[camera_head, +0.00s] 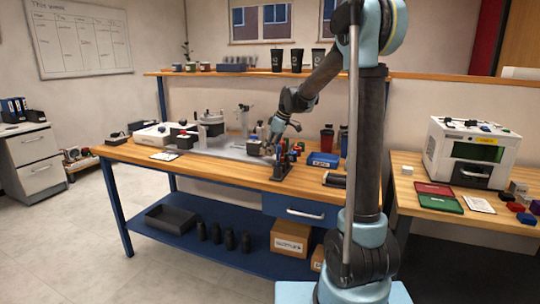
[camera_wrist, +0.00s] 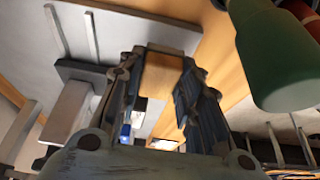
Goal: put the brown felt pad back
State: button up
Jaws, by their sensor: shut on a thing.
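My gripper (camera_head: 270,142) is over the right part of the grey plate on the workbench, small in the head view. In the wrist view my gripper (camera_wrist: 160,95) is shut on a flat tan-brown piece, which looks like the brown felt pad (camera_wrist: 165,73). Its far edge is dark. The pad is too small to make out in the head view. I cannot tell whether it touches anything below.
The grey plate (camera_head: 228,152) bears a grey post device (camera_head: 210,123). A dark upright stand (camera_head: 280,167) and a blue box (camera_head: 323,160) are close by on the right. A green cylinder (camera_wrist: 275,55) is near my gripper. A white laser machine (camera_head: 470,152) stands on the right table.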

jog(key=shift+f, duration=1.25)
jog(key=o, duration=1)
jog(key=shift+c, duration=0.2)
jog(key=v, duration=1.2)
jog(key=shift+s, duration=0.1)
